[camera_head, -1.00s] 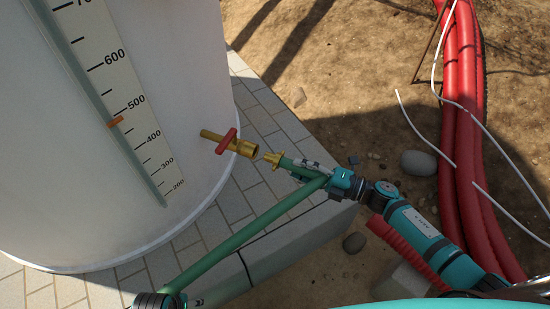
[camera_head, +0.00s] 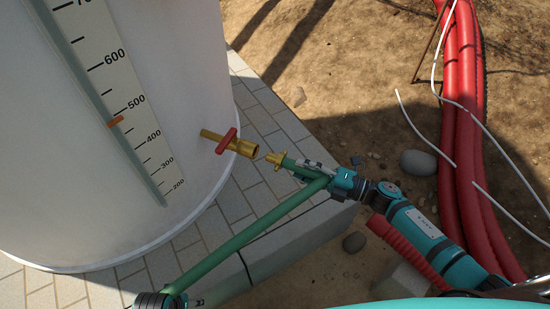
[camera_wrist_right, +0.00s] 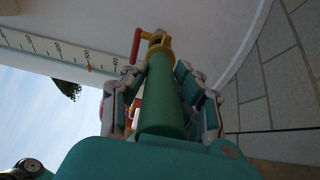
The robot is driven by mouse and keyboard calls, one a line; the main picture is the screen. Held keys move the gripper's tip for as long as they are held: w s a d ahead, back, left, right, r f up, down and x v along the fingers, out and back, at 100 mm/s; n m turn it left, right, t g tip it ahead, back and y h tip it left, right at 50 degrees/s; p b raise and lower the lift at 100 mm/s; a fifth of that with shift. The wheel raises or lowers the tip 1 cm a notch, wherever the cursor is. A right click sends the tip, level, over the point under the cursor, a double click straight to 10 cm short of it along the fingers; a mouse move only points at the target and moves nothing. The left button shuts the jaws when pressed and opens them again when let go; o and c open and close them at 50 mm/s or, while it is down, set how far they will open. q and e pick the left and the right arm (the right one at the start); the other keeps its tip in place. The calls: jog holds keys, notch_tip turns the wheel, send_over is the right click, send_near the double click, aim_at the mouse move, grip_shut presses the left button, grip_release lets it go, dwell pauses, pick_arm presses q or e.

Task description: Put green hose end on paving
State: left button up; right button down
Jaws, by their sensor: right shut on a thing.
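The green hose end with its brass fitting (camera_head: 276,158) is held by my right gripper (camera_head: 312,170) close in front of the tank's brass valve (camera_head: 240,147), which has a red handle. A small gap shows between fitting and valve in the head view. In the right wrist view the green hose (camera_wrist_right: 162,100) lies between the two fingers of my right gripper (camera_wrist_right: 165,95), and its brass end lines up with the valve. The hose runs down-left to my left gripper (camera_head: 158,299), at the bottom edge and mostly cut off. The grey paving (camera_head: 262,125) lies below the hose end.
The white tank (camera_head: 150,130) with a number scale fills the left. A kerb edge (camera_head: 305,238) borders the paving. Bare soil, stones (camera_head: 418,163), thick red hoses (camera_head: 462,150) and a white cable (camera_head: 425,138) lie to the right.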

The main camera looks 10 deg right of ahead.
aim_at(293, 168)
pick_arm(q)
jog(key=shift+s, duration=0.1)
pick_arm(e)
jog(key=shift+a+r, duration=0.1)
jog(key=shift+a, duration=0.05)
